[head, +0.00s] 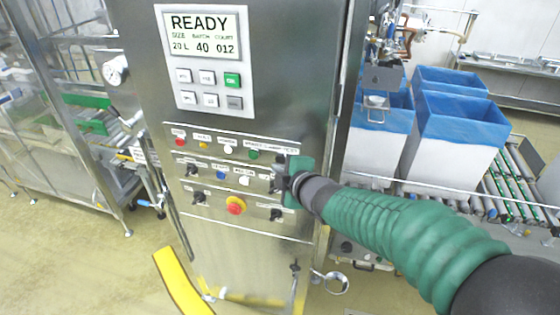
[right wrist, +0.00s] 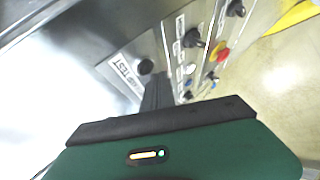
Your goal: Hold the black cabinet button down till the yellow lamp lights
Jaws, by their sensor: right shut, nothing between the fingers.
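The steel cabinet (head: 262,70) carries a control panel (head: 215,186) with lamps, buttons and knobs. The yellow lamp (head: 204,146) is in the top row; I cannot tell that it is lit. My right gripper (head: 281,180) is at the panel's right edge, hiding part of it. In the right wrist view its dark fingers (right wrist: 157,90) are shut and empty. A black button (right wrist: 145,67) beside a label ending in "TEST" shows just left of the fingertips. I cannot tell whether they touch it. My left gripper is out of view.
The cabinet screen (head: 204,35) reads READY. A red stop button on yellow (head: 235,205) and black knobs share the panel. Blue-lined boxes (head: 458,130) stand on rollers at the right. A yellow guard (head: 180,283) is low in front.

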